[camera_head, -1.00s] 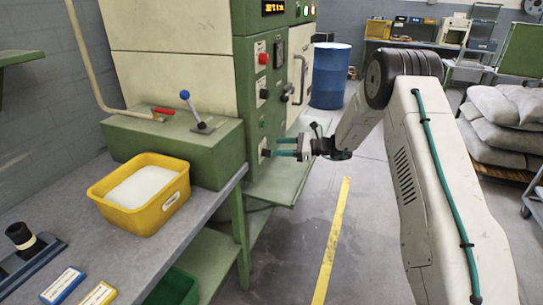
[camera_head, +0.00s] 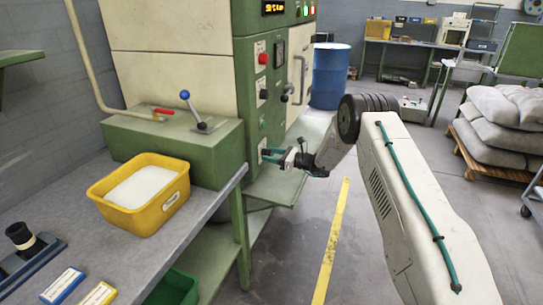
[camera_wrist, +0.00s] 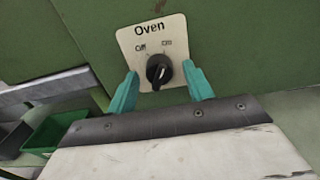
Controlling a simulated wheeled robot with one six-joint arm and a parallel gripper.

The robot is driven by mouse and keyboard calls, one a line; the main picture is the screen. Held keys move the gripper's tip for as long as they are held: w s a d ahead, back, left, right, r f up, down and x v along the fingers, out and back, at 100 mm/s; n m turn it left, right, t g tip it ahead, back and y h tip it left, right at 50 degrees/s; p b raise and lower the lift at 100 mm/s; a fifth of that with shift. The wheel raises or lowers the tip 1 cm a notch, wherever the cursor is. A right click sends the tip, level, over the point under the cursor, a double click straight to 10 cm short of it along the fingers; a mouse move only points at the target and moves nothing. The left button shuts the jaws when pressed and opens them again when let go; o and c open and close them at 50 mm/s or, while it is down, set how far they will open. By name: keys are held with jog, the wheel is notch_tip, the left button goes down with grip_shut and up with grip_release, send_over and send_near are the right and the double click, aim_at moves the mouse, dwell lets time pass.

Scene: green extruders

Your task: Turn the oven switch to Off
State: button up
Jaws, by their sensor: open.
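The oven switch (camera_wrist: 160,71) is a black round knob with a pale pointer line, on a cream plate (camera_wrist: 150,38) marked "Oven", with "Off" at upper left and "On" at upper right. The pointer line leans slightly right of straight up, toward the "On" side. My gripper (camera_wrist: 160,68) is open, with one teal finger on each side of the knob. Gaps show between the fingers and the knob, so it is not clamped. In the head view my gripper (camera_head: 266,155) is at the lower front of the green machine (camera_head: 252,100), largely covering the switch there.
Other controls, including a red button (camera_head: 263,58), sit above on the panel. A green ledge (camera_head: 275,188) juts out below my gripper. A workbench (camera_head: 75,215) with a yellow bin (camera_head: 178,186) stands left. The floor with the yellow line (camera_head: 331,245) is clear.

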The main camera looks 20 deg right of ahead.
jog(key=c, duration=1)
jog(key=shift+o, duration=0.2)
jog(key=shift+n, duration=0.4)
jog(key=n, duration=1.1)
jog(key=shift+w, duration=0.1)
jog(key=o, duration=1)
jog(key=shift+c, duration=0.2)
